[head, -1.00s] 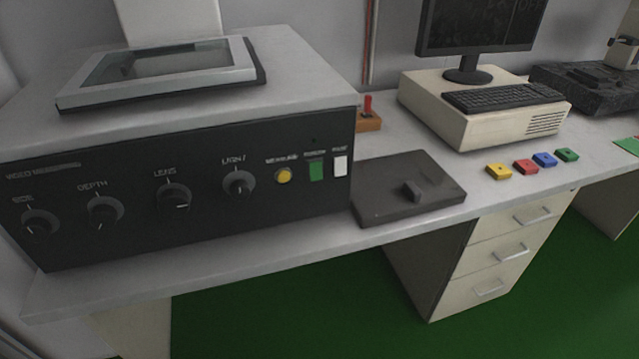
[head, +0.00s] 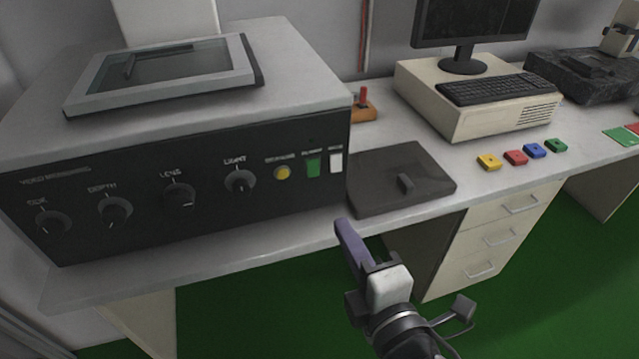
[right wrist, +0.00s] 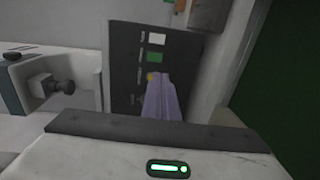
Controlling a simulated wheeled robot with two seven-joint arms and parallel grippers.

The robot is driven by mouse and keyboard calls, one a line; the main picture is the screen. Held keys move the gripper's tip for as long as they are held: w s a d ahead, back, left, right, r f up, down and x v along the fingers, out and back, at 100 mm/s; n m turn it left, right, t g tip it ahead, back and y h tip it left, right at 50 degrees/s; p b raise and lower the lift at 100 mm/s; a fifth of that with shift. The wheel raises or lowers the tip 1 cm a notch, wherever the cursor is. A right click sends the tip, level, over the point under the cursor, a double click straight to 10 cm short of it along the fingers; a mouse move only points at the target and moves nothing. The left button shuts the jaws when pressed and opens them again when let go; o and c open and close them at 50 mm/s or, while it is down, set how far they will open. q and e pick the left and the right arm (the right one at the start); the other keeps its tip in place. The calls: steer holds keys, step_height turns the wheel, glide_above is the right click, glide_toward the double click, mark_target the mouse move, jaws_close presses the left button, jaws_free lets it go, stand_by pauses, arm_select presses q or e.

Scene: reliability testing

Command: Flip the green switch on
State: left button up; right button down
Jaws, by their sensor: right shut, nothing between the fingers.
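The green switch (head: 313,168) is on the dark front panel of the machine (head: 66,210), between a yellow round button (head: 283,172) and a white switch (head: 335,162). In the right wrist view the green switch (right wrist: 155,57) shows just beyond my fingertips. My right gripper (head: 342,226) is shut and empty, its purple fingers pointing up toward the panel from in front of the desk edge. It appears below and to the right of the green switch, apart from it. In the right wrist view the fingers (right wrist: 160,80) partly cover the yellow button. My left gripper is not in view.
A dark flat box with a small knob (head: 400,180) lies right of the machine. A red-levered block (head: 363,105), a computer (head: 470,105) and several coloured blocks (head: 515,157) stand farther right. Open space lies before the desk.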

mark_target(314, 176)
steer(key=x, duration=1.4)
steer(key=shift+f+b, duration=0.3)
steer(key=shift+b, duration=0.35)
steer(key=shift+w+r, duration=0.1)
steer(key=shift+r, duration=0.15)
